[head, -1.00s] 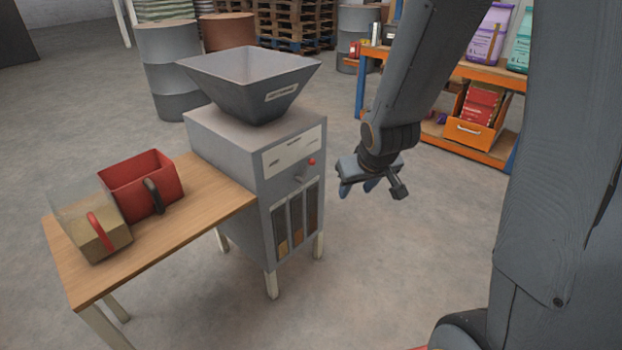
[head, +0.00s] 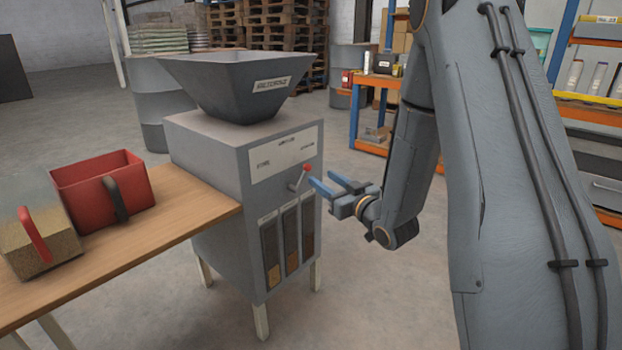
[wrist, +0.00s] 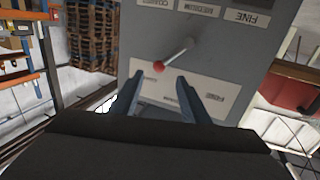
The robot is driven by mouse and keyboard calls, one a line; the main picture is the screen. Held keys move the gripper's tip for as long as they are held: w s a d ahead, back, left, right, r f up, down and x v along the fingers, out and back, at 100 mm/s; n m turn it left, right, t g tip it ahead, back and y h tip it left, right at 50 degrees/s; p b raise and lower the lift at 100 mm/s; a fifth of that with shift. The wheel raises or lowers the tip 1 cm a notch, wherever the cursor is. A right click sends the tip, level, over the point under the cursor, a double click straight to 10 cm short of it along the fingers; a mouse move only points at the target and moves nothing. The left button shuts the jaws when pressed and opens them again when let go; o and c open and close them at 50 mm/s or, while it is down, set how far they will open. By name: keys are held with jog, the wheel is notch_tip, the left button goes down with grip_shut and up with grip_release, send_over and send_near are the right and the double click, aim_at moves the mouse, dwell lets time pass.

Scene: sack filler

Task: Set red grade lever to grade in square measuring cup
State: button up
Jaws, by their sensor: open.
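The red-knobbed grade lever (head: 299,180) sticks out of the front of the grey sack filler (head: 205,150). Its red knob (wrist: 158,67) lies just beyond my open fingertips in the wrist view, roughly between them. My gripper (head: 325,182) is open and empty, just right of the lever. A clear, box-shaped measuring cup (head: 40,248) with a red handle stands on the wooden table, holding tan grain. A red box-shaped cup (head: 135,190) with a dark handle stands beside it; its contents are hidden. Sample windows (head: 290,243) below the lever show different grains.
The wooden table (head: 190,213) adjoins the filler's left side. A hopper (head: 235,90) tops the filler. In the upside-down wrist view, one plate reads FINE (wrist: 247,17) and another MEDIUM (wrist: 198,8); plates beyond the knob are hard to read. Shelves stand behind right.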

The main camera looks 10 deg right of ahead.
aim_at(309, 169)
jog(key=b+x, duration=0.1)
jog(key=x, duration=0.6)
jog(key=shift+w+a, duration=0.1)
jog(key=shift+w, duration=0.05)
grip_shut()
